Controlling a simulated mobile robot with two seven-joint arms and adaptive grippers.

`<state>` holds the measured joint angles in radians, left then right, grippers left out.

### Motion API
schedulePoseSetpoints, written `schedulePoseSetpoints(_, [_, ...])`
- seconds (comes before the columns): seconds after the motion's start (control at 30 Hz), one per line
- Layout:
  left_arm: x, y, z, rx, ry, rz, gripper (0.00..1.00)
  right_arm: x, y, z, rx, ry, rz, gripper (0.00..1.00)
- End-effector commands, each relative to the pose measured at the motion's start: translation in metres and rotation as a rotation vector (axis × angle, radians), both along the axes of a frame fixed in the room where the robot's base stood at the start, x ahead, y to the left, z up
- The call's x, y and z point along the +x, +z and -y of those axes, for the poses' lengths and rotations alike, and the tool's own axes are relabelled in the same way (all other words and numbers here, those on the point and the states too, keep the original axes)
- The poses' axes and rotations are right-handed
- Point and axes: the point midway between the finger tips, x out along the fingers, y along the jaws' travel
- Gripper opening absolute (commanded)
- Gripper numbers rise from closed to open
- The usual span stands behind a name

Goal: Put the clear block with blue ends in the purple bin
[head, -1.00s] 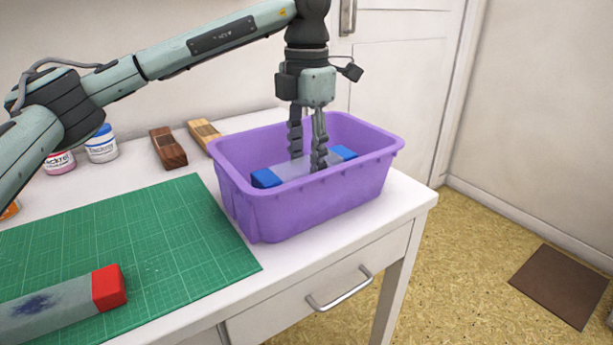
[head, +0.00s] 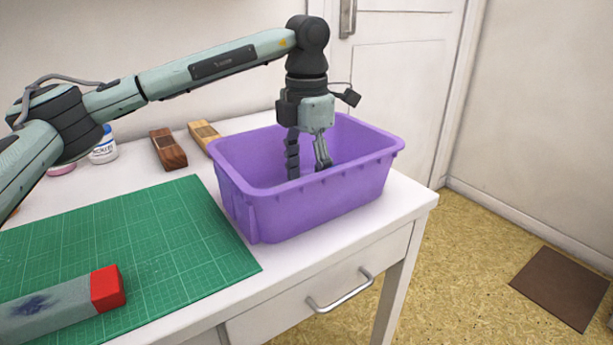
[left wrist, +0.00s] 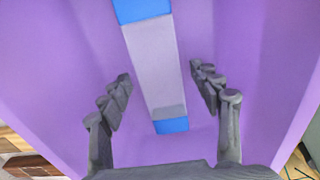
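The purple bin (head: 330,203) stands on the white table. My left gripper (head: 308,172) reaches down into it with its fingers spread. In the left wrist view the clear block with blue ends (left wrist: 152,62) lies inside the bin, between and below the open fingertips (left wrist: 162,88), with a gap on each side. In the head view the bin's front wall hides the block. My right gripper is in neither view.
A green cutting mat (head: 130,250) lies left of the bin, with a clear block with a red end (head: 60,305) on it. Two wooden blocks (head: 168,149) (head: 204,137) and paint jars (head: 103,147) stand behind. A drawer handle (head: 340,290) juts from the table front.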

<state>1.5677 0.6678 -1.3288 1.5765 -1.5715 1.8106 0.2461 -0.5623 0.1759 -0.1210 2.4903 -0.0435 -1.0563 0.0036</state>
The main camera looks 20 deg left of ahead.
Motion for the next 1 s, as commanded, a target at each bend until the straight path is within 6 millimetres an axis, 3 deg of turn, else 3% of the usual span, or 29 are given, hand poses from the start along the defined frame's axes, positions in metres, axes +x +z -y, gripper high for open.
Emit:
schedulePoseSetpoints(0.33, [0.000,0.005,0.000,0.000,0.000,0.001,0.63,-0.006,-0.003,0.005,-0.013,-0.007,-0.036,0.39])
schedulePoseSetpoints(0.8, [0.001,0.100,0.001,0.000,0.000,0.002,0.63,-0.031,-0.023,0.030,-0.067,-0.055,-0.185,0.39])
schedulePoseSetpoints(1.0, [0.000,0.120,0.000,0.001,0.000,-0.001,0.63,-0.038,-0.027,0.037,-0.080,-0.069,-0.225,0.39])
